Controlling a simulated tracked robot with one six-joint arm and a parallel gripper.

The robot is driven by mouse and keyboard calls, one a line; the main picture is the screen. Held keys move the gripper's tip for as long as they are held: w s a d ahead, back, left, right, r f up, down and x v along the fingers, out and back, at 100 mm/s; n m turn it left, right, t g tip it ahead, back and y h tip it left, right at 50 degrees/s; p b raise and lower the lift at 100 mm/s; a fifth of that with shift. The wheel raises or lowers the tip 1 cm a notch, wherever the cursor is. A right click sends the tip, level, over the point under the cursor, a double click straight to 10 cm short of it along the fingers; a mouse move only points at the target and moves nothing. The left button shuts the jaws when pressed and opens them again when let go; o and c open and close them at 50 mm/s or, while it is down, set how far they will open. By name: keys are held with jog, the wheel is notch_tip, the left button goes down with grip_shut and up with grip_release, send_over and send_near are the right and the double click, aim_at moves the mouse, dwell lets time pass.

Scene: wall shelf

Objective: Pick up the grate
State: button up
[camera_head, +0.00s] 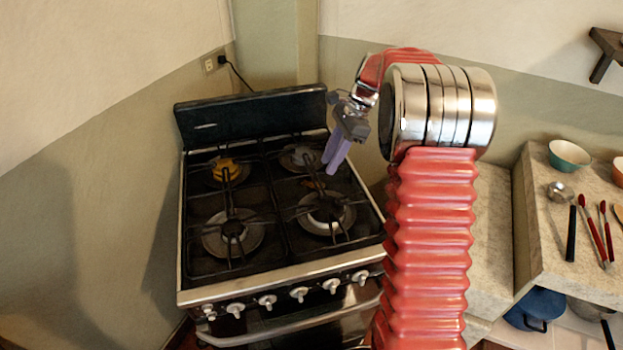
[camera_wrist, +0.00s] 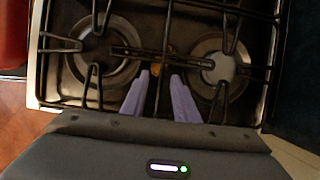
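The right-hand black wire grate (camera_head: 300,207) lies on the stove over the front and back right burners. In the wrist view the grate (camera_wrist: 207,64) spans both burners, and one of its bars runs up between my fingers. My gripper (camera_head: 334,165) is over the right side of the stove, with its purple fingers pointing down. In the wrist view my gripper (camera_wrist: 161,76) is open, its two fingers apart with the bar in line with the gap. I cannot tell whether the fingers touch the grate.
A second black grate (camera_head: 230,205) covers the left burners. The stove's raised back panel (camera_head: 250,117) stands behind. A counter (camera_head: 565,215) at the right holds a teal bowl (camera_head: 569,155) and red-handled utensils (camera_head: 592,230).

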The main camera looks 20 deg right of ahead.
aim_at(324, 173)
jog(key=shift+x, duration=2.6)
jog(key=shift+w, duration=0.15)
jog(key=shift+c, duration=0.3)
grip_shut()
jog(key=shift+r, duration=0.1)
